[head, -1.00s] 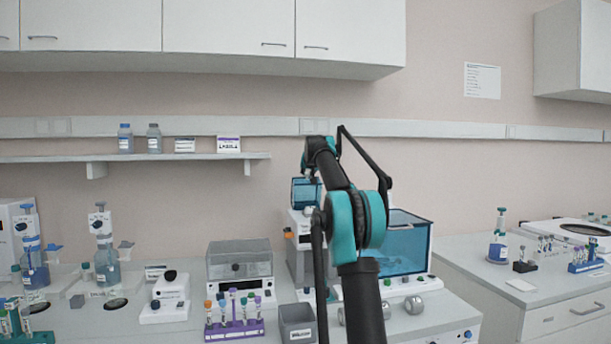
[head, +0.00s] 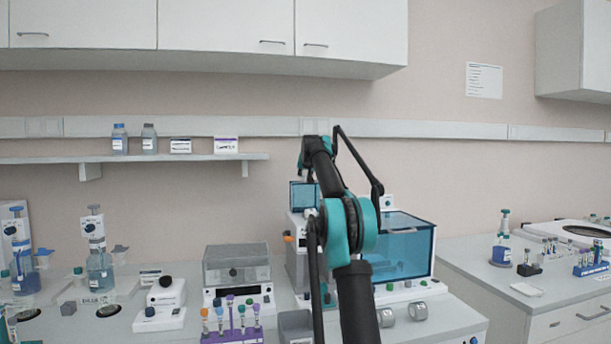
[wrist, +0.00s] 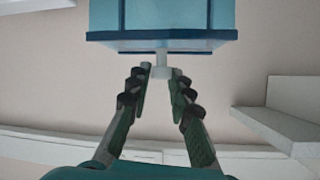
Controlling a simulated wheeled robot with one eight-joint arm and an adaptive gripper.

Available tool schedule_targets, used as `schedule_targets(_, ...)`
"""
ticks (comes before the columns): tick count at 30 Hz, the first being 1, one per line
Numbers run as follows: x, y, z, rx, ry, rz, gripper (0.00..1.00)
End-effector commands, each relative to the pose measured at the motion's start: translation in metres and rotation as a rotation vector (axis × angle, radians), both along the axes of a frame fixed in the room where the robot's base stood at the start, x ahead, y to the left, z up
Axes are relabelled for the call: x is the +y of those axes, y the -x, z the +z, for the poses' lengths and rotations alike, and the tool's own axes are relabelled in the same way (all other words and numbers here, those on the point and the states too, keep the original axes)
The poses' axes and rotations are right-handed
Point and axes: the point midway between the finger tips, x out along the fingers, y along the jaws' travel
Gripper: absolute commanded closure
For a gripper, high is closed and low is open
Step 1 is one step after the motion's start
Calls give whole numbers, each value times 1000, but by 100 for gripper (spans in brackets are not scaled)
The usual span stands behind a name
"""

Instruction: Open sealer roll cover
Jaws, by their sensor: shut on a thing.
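The sealer's roll cover (head: 303,196) is a blue translucent box-like lid above a white machine body (head: 297,262). In the wrist view the cover (wrist: 165,20) fills the top middle, with a dark blue rim and a small pale knob (wrist: 162,72) on that rim. My gripper (wrist: 160,76) has one dark finger on each side of the knob and is shut on it. In the head view my arm hides the gripper and part of the sealer.
A larger blue-windowed machine (head: 402,250) stands right of my arm. A grey-lidded device (head: 237,265), a purple tube rack (head: 232,336) and a grey bin (head: 296,326) stand to the left. A wall shelf (head: 130,158) hangs behind.

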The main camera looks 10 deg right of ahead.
Motion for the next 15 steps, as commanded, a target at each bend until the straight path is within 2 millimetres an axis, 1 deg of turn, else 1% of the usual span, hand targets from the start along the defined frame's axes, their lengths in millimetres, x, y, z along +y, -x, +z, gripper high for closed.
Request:
schedule_targets(1,6,-1,3,-9,-3,5,100)
schedule_targets(5,5,-1,3,-9,-3,5,100)
schedule_targets(6,6,-1,3,-10,-3,5,76)
schedule_targets(9,5,-1,3,-9,-2,5,64)
schedule_targets(10,4,0,3,-7,-2,4,60)
schedule_targets(15,2,0,2,-6,-1,3,59)
